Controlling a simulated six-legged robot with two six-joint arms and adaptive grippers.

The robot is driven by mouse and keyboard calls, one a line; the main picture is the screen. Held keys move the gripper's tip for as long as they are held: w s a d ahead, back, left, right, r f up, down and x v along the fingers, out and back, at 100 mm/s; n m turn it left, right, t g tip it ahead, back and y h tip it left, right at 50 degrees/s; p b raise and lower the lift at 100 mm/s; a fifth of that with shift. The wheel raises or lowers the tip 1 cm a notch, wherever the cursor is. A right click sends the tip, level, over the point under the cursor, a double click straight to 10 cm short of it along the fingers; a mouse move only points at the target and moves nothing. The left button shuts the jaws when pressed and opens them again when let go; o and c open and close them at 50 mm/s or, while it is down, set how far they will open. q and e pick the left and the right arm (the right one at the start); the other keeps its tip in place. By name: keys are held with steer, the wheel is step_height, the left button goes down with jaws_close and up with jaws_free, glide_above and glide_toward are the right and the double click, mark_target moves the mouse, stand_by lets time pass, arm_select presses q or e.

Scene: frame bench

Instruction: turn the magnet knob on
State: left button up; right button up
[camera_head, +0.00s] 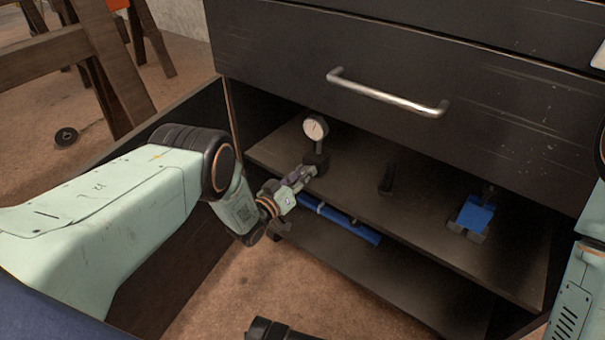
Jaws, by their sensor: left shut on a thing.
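A dial gauge (315,127) with a round white face stands upright on a dark magnetic base (318,157), on the upper shelf of the open cabinet. My left gripper (306,173) reaches in from the left, and its fingertips are at the front of this base. It is shut on the magnet knob, which is small and mostly hidden by the fingers; which way the knob points cannot be told.
The shelf (350,200) also bears a small dark upright object (387,180) and a blue-topped block (474,215). A blue bar (345,224) lies below the shelf's front edge. A drawer with a metal handle (385,93) overhangs the shelf.

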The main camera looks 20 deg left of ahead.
arm_select(q)
jaws_close()
steer(key=shift+m, duration=3.2)
steer(key=o, duration=0.7)
jaws_free()
steer(key=shift+o, duration=0.2)
steer(key=shift+s, duration=0.1)
